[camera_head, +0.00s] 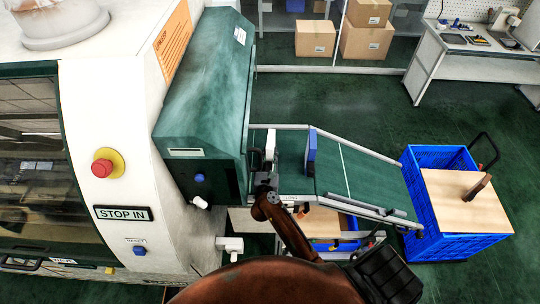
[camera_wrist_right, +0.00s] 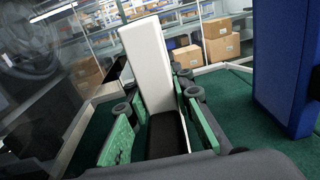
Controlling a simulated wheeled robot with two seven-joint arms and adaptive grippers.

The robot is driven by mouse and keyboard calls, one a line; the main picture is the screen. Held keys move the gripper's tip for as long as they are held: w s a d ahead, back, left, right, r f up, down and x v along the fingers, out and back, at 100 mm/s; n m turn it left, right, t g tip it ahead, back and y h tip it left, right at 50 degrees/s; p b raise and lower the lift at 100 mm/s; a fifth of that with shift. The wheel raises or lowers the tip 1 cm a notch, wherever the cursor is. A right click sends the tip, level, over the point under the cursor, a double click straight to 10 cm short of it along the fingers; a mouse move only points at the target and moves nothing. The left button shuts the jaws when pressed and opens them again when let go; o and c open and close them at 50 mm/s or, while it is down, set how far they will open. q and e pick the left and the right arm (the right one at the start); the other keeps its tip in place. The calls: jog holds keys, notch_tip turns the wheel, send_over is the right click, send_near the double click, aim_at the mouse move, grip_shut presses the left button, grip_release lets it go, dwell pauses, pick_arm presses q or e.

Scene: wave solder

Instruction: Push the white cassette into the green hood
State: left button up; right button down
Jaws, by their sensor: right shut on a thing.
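The green hood (camera_head: 205,85) is on the right side of the white machine, over the left end of the green conveyor. The white cassette (camera_head: 270,145) stands upright on the conveyor, close to the hood's opening. My right gripper (camera_head: 265,181) is at the cassette's near end. In the right wrist view the white cassette (camera_wrist_right: 152,65) rises between the green-padded fingers (camera_wrist_right: 160,135), and the gripper is shut on it. The pads' contact with it is partly hidden. My left gripper is not in view.
A blue cassette (camera_head: 310,153) stands on the conveyor (camera_head: 360,172) just right of the white one; it is large at the right in the wrist view (camera_wrist_right: 282,65). A blue crate (camera_head: 420,190) with a board stands at the conveyor's right end. The machine has a red button (camera_head: 102,168).

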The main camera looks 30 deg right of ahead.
jog(key=shift+r, duration=0.1)
jog(key=shift+r, duration=0.5)
jog(key=s+d, duration=0.4)
jog(key=d, duration=0.3)
notch_tip(320, 180, up, 14)
dwell(0.4)
